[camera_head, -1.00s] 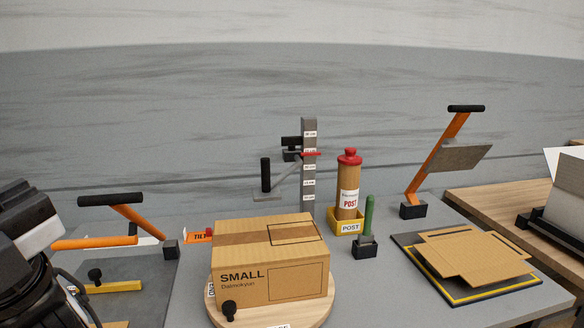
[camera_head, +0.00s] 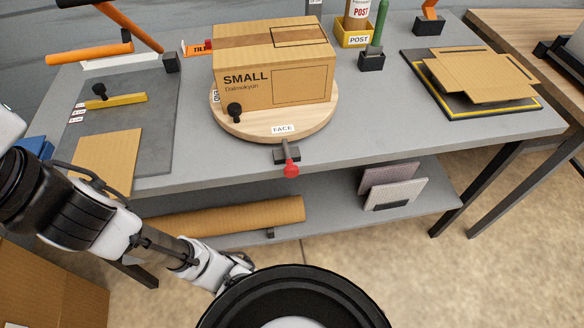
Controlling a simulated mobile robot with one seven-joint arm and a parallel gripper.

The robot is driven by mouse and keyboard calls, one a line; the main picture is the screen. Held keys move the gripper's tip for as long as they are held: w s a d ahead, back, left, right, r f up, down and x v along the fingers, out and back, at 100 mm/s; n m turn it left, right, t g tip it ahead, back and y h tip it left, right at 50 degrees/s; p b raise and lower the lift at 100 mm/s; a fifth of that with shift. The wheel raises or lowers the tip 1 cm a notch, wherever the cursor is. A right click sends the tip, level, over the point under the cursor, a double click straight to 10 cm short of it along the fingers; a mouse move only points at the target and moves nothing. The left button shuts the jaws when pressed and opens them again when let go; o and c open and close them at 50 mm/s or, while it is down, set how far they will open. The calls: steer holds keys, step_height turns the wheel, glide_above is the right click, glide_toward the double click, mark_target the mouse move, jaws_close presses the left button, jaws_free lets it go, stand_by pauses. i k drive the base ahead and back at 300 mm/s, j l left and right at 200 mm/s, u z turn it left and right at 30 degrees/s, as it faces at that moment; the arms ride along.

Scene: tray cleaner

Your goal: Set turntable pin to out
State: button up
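The round wooden turntable (camera_head: 275,133) sits near the front edge of the grey bench, with a "FACE" label at its front. A red-knobbed pin (camera_head: 291,169) projects from a small dark bracket (camera_head: 287,152) at the bench's front edge, just below that label. I cannot tell from this view how far the pin is pulled. A black knob (camera_head: 235,112) stands at the turntable's left front. A closed "SMALL" cardboard box (camera_head: 290,85) rests on the turntable. My arm reaches in from the left, below the bench front. Its far end passes behind a dark round part at the bottom, and no gripper fingers show.
A grey board (camera_head: 160,130) with a yellow bar lies left on the bench. A yellow "POST" holder (camera_head: 356,36) and a green-handled tool (camera_head: 381,22) stand behind right. A black mat (camera_head: 517,108) holds flat cardboard. The lower shelf holds a cardboard roll (camera_head: 225,216).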

mark_target(291, 172)
steer(key=k+j+z, duration=0.15)
steer(key=z, duration=0.25)
steer(key=k+j+z, duration=0.1)
steer(key=z, duration=0.35)
steer(key=k+z, duration=0.4)
steer(key=i+l, duration=0.05)
steer(key=i, duration=0.05)
